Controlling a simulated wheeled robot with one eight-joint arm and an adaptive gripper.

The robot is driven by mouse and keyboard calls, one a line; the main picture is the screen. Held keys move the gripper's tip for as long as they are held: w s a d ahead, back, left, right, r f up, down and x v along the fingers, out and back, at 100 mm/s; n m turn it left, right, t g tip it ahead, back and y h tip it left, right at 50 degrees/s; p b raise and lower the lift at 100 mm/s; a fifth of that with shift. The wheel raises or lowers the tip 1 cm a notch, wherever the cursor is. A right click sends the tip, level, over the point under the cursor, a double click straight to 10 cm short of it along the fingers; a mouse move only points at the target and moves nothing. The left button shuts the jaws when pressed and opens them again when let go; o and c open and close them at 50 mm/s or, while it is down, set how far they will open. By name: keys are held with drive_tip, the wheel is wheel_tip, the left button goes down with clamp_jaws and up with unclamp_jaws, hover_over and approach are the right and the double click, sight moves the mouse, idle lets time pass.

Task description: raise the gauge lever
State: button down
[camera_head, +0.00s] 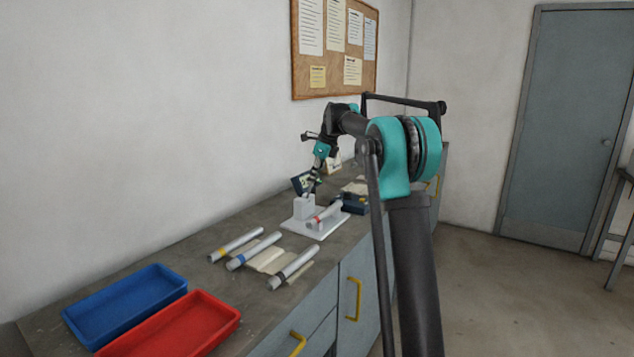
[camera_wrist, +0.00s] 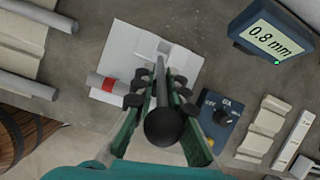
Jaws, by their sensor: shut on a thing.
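The gauge lever (camera_wrist: 161,88) is a thin grey rod with a black ball knob (camera_wrist: 163,127) at its near end. My gripper (camera_wrist: 160,95) is shut on the rod, its dark finger pads on both sides just beyond the knob. The white gauge base (camera_wrist: 127,45) lies below, and a grey tube with a red band (camera_wrist: 107,85) rests on it, partly hidden by my fingers. In the head view my gripper (camera_head: 312,186) is low over the upright white block (camera_head: 303,208) of the base. The lever is too small to make out there.
A display (camera_wrist: 270,40) reads 0.8 mm. A dark blue knob box (camera_wrist: 221,118) stands close beside my fingers. A blue tray (camera_head: 170,277) and a red tray (camera_head: 225,308) stand at the bench's near end.

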drive_tip(key=shift+w+a+r, duration=0.1)
drive_tip(key=shift+w+r, duration=0.05)
drive_tip(key=shift+w, duration=0.2)
drive_tip(key=shift+a, duration=0.1)
drive_tip(key=c, duration=1.6)
unclamp_jaws()
drive_tip(key=shift+w, duration=0.1)
drive_tip(key=v, duration=1.2)
